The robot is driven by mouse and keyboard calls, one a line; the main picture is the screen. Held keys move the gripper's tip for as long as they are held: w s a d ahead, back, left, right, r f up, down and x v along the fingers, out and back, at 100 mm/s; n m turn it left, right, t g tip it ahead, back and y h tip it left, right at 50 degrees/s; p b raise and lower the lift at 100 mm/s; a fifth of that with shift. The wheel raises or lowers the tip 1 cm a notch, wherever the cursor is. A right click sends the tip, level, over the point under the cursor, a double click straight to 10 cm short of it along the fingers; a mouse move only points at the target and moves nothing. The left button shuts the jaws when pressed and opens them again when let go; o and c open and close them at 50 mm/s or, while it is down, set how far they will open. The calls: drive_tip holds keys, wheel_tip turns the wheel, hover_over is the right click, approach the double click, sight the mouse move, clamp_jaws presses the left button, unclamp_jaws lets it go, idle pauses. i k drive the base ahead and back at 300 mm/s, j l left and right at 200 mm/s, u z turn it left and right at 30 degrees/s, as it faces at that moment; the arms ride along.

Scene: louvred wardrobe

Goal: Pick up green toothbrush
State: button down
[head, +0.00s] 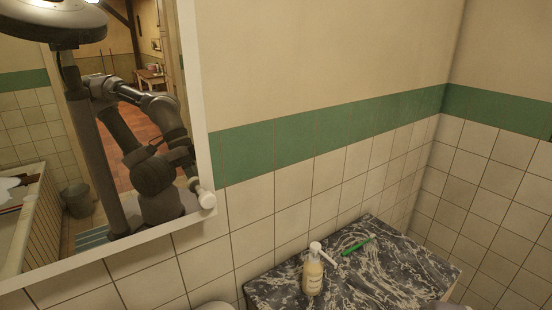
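The green toothbrush (358,246) lies on the dark marbled counter (405,279), near its back edge by the tiled wall. Its head end is pale and points to the right. Nothing covers it. My gripper cannot be made out directly in the head view. My arm shows only as a reflection in the mirror (150,55), folded beside my column, and its fingers cannot be made out there.
A pump bottle (313,274) with yellowish contents and a white top stands on the counter, left of the toothbrush. Tiled walls (488,190) close off the back and right. The white mirror frame (200,100) is at left. The counter right of the toothbrush is clear.

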sight(373, 236)
drive_tip(key=u, duration=3.15)
drive_tip(key=k+z, duration=0.15)
drive_tip(key=z, duration=3.45)
drive_tip(key=i+l+u, duration=0.3)
drive_tip(key=l+u, duration=0.3)
drive_tip(key=l, duration=0.15)
drive_tip(key=i+l+u, duration=0.3)
drive_tip(key=l, duration=0.15)
drive_tip(key=l+u, duration=0.3)
drive_tip(key=l, duration=0.15)
drive_tip(key=l+u, duration=0.3)
drive_tip(key=l, duration=0.15)
